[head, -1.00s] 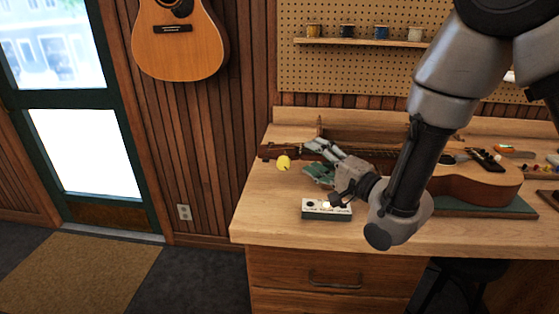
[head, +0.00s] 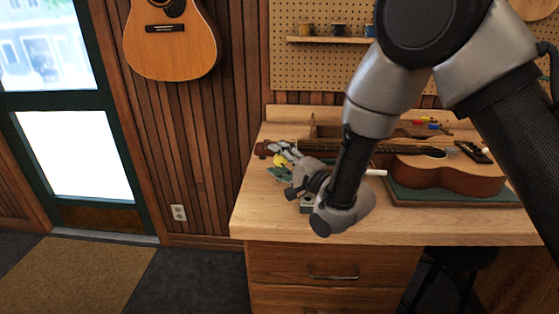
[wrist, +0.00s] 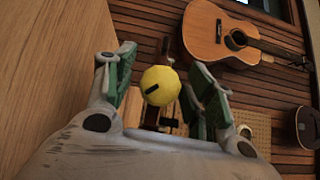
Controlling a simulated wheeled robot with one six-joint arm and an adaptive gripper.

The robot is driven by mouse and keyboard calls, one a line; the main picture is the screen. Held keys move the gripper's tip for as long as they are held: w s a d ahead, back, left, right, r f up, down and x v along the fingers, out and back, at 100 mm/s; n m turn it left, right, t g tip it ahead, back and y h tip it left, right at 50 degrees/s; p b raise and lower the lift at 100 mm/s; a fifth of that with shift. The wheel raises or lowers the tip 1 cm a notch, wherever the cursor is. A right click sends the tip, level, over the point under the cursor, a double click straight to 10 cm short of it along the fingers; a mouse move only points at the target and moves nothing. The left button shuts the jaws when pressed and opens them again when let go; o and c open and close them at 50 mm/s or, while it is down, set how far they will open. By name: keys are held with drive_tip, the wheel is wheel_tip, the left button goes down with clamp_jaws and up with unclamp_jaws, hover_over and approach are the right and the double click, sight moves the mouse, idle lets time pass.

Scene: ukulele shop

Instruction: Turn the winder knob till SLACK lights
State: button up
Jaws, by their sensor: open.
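The winder knob is a yellow round knob with a dark mark, and it shows in the wrist view (wrist: 160,86) between the two fingers. It also shows in the head view (head: 279,160), partly covered by my fingers, near the ukulele's headstock end. My gripper (wrist: 163,72) is open around the knob, with a gap on each side, and its green pads face it. In the head view my gripper (head: 282,161) is low over the bench's left part. The small light box (head: 305,207) is mostly hidden behind my wrist, and its labels cannot be read.
The ukulele (head: 447,173) lies on a green mat (head: 410,196) on the wooden bench (head: 262,222). A pegboard (head: 300,72) with a shelf of spools is behind. A guitar (head: 170,45) hangs on the wall. The bench's front left corner is clear.

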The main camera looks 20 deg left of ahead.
sight(284, 162)
drive_tip(key=c, duration=1)
drive_tip(key=shift+n+h, duration=0.4)
drive_tip(key=shift+h, duration=0.1)
drive_tip(key=shift+f+n+g+h, duration=0.1)
drive_tip(key=shift+n+g+h, duration=0.3)
drive_tip(key=shift+n+h, duration=0.15)
drive_tip(key=o, duration=1)
drive_tip(key=v, duration=0.7)
drive_tip(key=shift+s+d, duration=0.1)
drive_tip(key=shift+d, duration=0.1)
